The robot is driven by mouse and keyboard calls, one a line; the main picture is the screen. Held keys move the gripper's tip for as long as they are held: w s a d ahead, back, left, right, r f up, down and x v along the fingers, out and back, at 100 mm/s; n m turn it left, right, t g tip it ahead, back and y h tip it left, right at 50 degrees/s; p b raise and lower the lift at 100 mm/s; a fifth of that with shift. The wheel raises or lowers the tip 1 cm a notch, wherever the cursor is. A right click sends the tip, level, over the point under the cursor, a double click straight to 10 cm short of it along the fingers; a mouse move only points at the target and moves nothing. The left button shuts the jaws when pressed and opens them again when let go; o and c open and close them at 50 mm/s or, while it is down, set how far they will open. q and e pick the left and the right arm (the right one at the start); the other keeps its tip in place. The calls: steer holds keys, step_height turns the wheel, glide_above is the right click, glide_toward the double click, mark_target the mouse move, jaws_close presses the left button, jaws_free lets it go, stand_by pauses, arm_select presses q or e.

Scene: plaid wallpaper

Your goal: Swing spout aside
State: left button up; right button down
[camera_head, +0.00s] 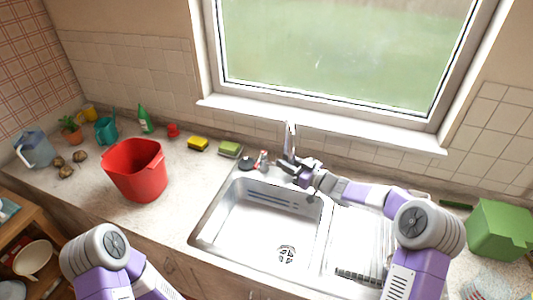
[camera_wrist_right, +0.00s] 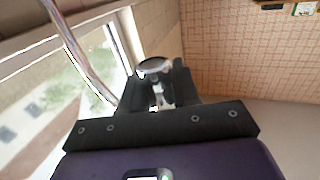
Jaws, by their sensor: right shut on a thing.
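The chrome faucet (camera_head: 290,138) stands at the back edge of the steel sink, below the window. My right gripper (camera_head: 288,167) reaches in from the right and is shut at the faucet, low on its body. In the right wrist view, the dark jaws (camera_wrist_right: 158,90) close around a round chrome part (camera_wrist_right: 154,66). The chrome spout tube (camera_wrist_right: 78,50) runs up and to the left there. The spout's outlet end is hard to make out in the head view. My left arm shows at the lower left, with its gripper out of view.
The sink basin (camera_head: 225,225) is empty apart from its drain. A red bucket (camera_head: 136,172) stands left of it, with sponges (camera_head: 230,149) behind. A green box (camera_head: 499,230) stands at the right. The window sill (camera_head: 320,122) lies close behind the faucet.

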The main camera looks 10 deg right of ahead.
steer(key=d+p, duration=0.1)
steer(key=d, duration=0.5)
steer(key=shift+d, duration=0.4)
steer(key=c, duration=0.9)
jaws_free()
steer(key=v, duration=0.7)
steer(key=shift+s+d, duration=0.2)
steer(key=shift+s, duration=0.1)
